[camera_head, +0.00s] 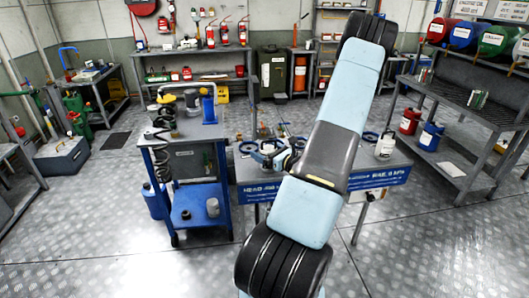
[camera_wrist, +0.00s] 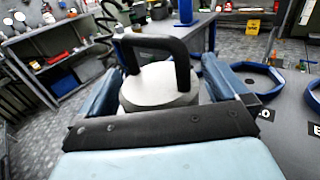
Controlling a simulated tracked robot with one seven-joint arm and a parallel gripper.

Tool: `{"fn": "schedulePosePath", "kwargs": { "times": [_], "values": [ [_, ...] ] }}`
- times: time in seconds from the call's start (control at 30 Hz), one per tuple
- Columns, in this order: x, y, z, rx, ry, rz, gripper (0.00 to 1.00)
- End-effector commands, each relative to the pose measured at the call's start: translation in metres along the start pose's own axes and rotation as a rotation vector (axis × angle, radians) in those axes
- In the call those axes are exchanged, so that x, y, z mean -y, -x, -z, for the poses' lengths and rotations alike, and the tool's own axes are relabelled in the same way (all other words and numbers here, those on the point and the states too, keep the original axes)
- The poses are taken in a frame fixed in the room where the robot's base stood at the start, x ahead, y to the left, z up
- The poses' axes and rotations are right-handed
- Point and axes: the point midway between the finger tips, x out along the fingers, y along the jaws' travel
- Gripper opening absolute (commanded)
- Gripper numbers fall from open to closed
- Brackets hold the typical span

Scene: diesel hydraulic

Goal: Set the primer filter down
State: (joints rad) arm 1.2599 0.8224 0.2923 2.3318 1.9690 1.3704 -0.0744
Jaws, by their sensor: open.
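A white round body with a black arched handle, which looks like the primer filter (camera_wrist: 158,88), stands upright in the wrist view. My gripper (camera_wrist: 160,80) is open, with one blue finger to the left of the filter and one to the right. I cannot tell whether either finger touches it. Its lower part is hidden behind the dark edge of my gripper. In the head view my gripper (camera_head: 275,157) is low over the left part of the grey table with blue lettered front edges (camera_head: 262,190). The filter is not clear there.
Blue rings lie on the table, one to the right of my gripper in the wrist view (camera_wrist: 255,78). A white canister (camera_head: 385,147) stands at the table's right. A blue cart (camera_head: 190,190) stands at its left. My arm hides the table's middle.

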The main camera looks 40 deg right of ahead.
Motion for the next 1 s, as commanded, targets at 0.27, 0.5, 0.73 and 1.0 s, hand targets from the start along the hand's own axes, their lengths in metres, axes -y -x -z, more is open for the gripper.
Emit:
{"fn": "schedulePosePath", "kwargs": {
  "times": [0.27, 0.5, 0.73, 1.0],
  "values": [
    [0.0, 0.012, -0.001, -0.001, -0.001, 0.0, 1.0],
    [0.0, 0.057, -0.002, -0.001, 0.0, 0.003, 1.0],
    [0.0, 0.097, -0.001, -0.001, -0.001, 0.002, 1.0],
    [0.0, 0.118, -0.002, 0.0, 0.0, -0.001, 1.0]
  ]
}}
